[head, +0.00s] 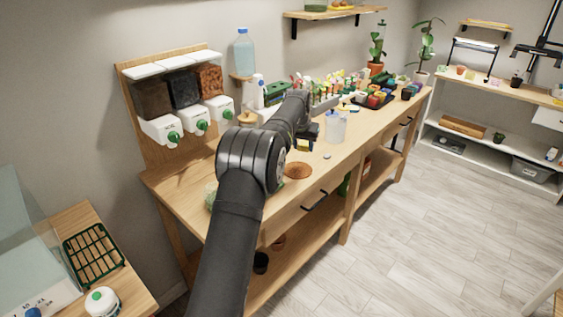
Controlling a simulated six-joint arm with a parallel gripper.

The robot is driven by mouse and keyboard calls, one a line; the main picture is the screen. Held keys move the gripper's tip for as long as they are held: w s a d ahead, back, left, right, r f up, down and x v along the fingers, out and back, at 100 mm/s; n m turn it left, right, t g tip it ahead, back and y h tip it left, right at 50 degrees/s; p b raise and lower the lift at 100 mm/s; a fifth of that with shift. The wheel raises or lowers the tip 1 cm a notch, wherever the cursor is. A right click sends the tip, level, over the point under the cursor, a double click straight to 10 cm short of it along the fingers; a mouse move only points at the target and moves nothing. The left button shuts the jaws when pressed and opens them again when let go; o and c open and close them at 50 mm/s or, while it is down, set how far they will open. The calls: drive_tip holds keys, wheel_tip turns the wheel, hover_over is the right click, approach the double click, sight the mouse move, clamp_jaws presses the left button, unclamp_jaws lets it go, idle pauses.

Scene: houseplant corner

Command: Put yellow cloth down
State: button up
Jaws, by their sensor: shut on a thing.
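My gripper (305,138) is over the wooden workbench, at the end of my black arm that crosses the middle of the head view. It is shut on the yellow cloth (304,146), which shows only as a small yellow patch under the jaws. Most of the cloth is hidden by the gripper and arm. I cannot tell whether its lower edge touches the bench top (338,160). A translucent jug (335,127) stands just right of the gripper.
A brown round saucer or mat (298,170) lies on the bench in front of the gripper. Dispensers with green knobs (185,125) stand at the left. Several small pots and a dark tray (372,101) crowd the far end. The front strip beyond the jug is mostly clear.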

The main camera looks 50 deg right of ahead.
drive_tip(key=w+f, duration=0.2)
drive_tip(key=w, duration=0.1)
drive_tip(key=w+f, duration=0.2)
drive_tip(key=w, duration=0.1)
drive_tip(key=w+f, duration=0.2)
drive_tip(key=w, duration=0.2)
drive_tip(key=shift+a, duration=0.4)
drive_tip(key=shift+w+f, duration=0.1)
drive_tip(key=shift+f, duration=1.95)
drive_tip(key=shift+f, duration=0.1)
drive_tip(key=shift+f, duration=0.25)
drive_tip(key=o, duration=0.5)
drive_tip(key=shift+f, duration=0.1)
drive_tip(key=o, duration=0.5)
